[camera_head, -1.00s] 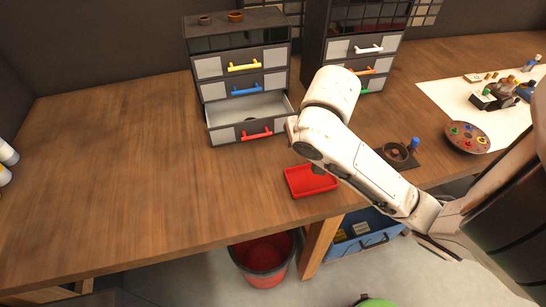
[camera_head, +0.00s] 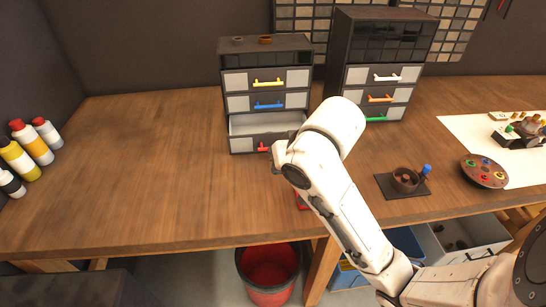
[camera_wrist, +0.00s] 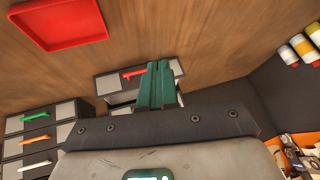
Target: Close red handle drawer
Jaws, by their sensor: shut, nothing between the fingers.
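The red handle drawer (camera_head: 243,145) is the lowest one in the left dark cabinet. It stands pulled out, with its pale inside showing above its front. The red handle (camera_head: 263,147) is partly covered by my arm in the head view. In the wrist view, the red handle (camera_wrist: 134,74) and drawer front show just left of and behind my fingers. My gripper (camera_wrist: 158,68) has green fingers pressed together and empty, overlapping the drawer front in the picture. I cannot tell whether they touch it. In the head view my fingers are hidden behind my arm.
A red tray (camera_wrist: 60,22) lies on the bench in front of the cabinet. A second cabinet (camera_head: 385,55) stands to the right, with a brown cup (camera_head: 404,180) on a dark mat before it. The bench's left middle is clear.

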